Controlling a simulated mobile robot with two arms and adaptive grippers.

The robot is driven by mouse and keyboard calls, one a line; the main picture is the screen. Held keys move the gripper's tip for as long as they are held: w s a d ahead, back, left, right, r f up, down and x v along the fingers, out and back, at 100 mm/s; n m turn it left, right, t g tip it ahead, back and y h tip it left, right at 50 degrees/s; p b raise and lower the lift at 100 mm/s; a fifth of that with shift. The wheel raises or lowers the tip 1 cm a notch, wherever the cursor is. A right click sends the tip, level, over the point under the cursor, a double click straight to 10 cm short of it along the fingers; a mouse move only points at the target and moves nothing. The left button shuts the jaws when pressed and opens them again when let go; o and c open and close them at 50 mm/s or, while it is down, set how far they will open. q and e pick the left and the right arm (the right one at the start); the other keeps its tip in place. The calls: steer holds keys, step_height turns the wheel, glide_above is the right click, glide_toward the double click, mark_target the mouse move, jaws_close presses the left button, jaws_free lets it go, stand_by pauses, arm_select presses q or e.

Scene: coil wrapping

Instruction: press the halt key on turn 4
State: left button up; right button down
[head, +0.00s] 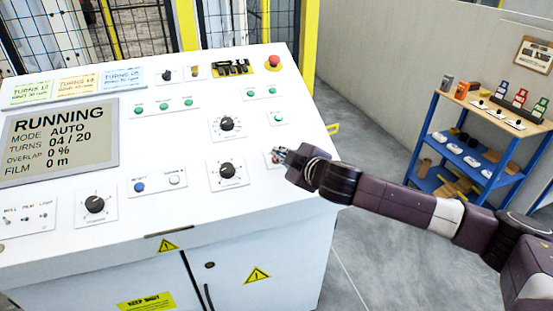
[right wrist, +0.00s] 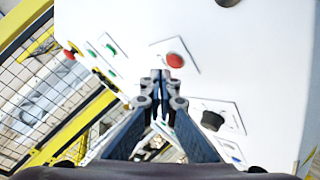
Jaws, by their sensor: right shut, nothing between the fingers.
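A white control console (head: 170,215) carries a display (head: 60,140) that reads RUNNING, mode AUTO, turns 04 / 20, overlap 0 %, film 0 m. A red button (right wrist: 175,60) on a white plate shows in the right wrist view, just beyond my fingertips. I cannot read its label. In the head view my right gripper (head: 279,153) is over that plate at the console's right side and mostly hides the button. My right gripper is shut and empty in the right wrist view (right wrist: 160,78); contact with the button cannot be told. My left gripper is not in view.
A red mushroom button (head: 274,61) sits at the console's top right. A black knob (head: 227,171) lies left of my gripper, and a blue button (head: 140,187) is farther left. A blue shelf (head: 480,185) stands at right. Grey floor lies between.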

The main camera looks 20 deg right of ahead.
steer(key=shift+f, duration=0.2)
steer(key=shift+w+f, duration=0.15)
steer(key=shift+f, duration=0.05)
steer(key=shift+w+f, duration=0.15)
steer(key=shift+f, duration=0.25)
stand_by(1.0)
steer(key=shift+s+r+p, duration=0.35)
steer(key=shift+r+p, duration=0.25)
steer(key=shift+r, duration=0.15)
steer(key=shift+s+r+p, duration=0.15)
steer(key=shift+r+p, duration=0.55)
steer(key=shift+p, duration=0.05)
steer(key=r+p, duration=0.1)
steer(key=s+r+p, duration=0.1)
steer(key=r+p, duration=0.1)
steer(key=shift+s+d+r, duration=0.1)
steer(key=shift+s, duration=0.25)
